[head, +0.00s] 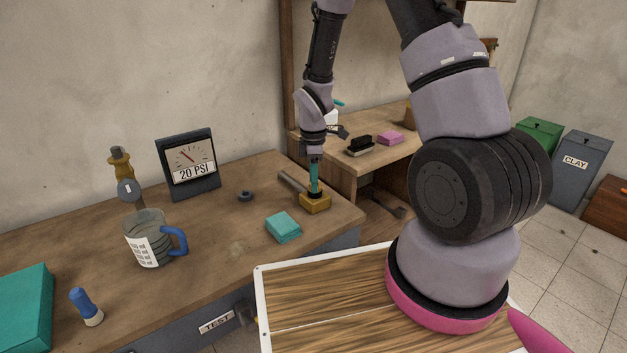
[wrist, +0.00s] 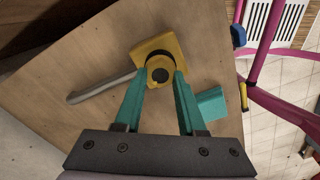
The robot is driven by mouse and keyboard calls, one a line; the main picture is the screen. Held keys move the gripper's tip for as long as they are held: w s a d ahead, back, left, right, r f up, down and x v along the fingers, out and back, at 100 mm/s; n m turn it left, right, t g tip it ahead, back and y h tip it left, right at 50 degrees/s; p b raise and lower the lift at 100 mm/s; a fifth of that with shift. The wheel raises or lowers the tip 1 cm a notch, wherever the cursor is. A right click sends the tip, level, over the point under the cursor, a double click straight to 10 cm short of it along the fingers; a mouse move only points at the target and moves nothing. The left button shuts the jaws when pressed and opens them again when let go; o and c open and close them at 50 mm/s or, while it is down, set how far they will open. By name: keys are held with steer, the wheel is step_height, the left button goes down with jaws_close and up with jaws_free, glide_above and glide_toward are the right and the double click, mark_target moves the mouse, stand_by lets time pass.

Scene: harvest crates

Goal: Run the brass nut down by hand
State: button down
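A yellow brass block (head: 315,205) sits on the wooden bench near its right end, with a dark ring on its top. In the wrist view the block (wrist: 144,54) carries a round brass nut (wrist: 161,66) with a dark centre. My gripper (head: 314,190) points straight down over the block. In the wrist view the teal fingertips of my gripper (wrist: 162,74) lie on either side of the nut. Whether they press on it or stand just clear of it, I cannot tell. In the head view the fingers hide the nut. A grey bar (head: 292,182) lies beside the block.
A teal block (head: 283,227) lies close in front of the brass block. A gauge reading 20 PSI (head: 189,164), a dark ring (head: 245,196), a blue-handled mug (head: 149,238) and a brass valve-like fitting (head: 122,165) stand further left. The bench between them is mostly clear.

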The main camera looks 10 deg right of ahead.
steer(key=shift+m, duration=0.8)
steer(key=shift+m, duration=0.9)
steer(key=shift+w+m, duration=0.1)
steer(key=shift+m, duration=0.7)
steer(key=shift+m, duration=0.9)
